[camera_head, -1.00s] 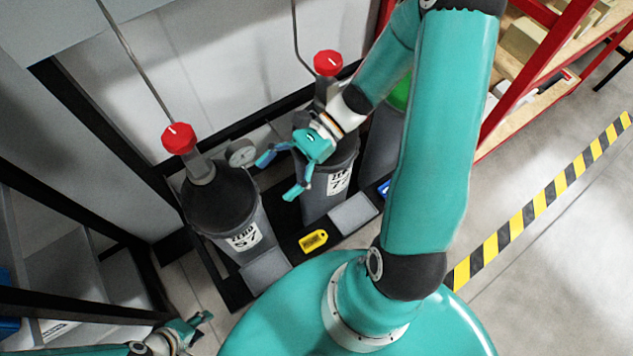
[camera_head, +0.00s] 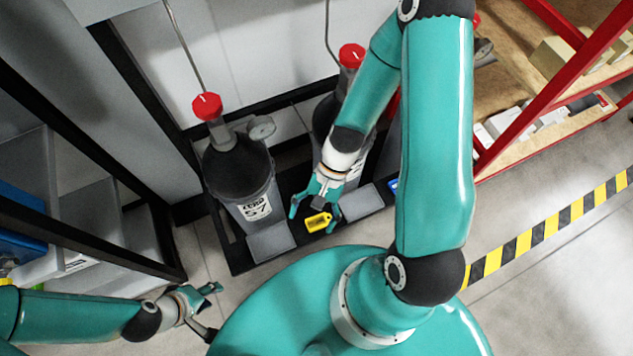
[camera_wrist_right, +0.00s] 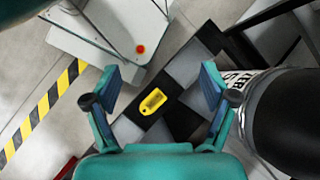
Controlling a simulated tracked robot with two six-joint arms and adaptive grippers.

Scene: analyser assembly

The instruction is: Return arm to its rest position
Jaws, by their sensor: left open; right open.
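My right gripper (camera_head: 315,213) is open in the head view, above the front of the dark cylinder rack. Its fingers stand on either side of a yellow tag (camera_head: 318,222) in the picture. In the right wrist view my right gripper (camera_wrist_right: 155,100) is open and empty. The yellow tag (camera_wrist_right: 152,101) lies below on the rack, apart from the fingers. My left gripper (camera_head: 212,302) is open and empty at the lower left of the head view, beside my base.
A dark gas cylinder (camera_head: 240,180) with a red knob (camera_head: 207,106) stands left of my right gripper. A second red-knobbed cylinder (camera_head: 327,120) is partly hidden behind my right arm. Red shelving (camera_head: 560,100) stands at the right. Grey shelves (camera_head: 85,215) are at the left.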

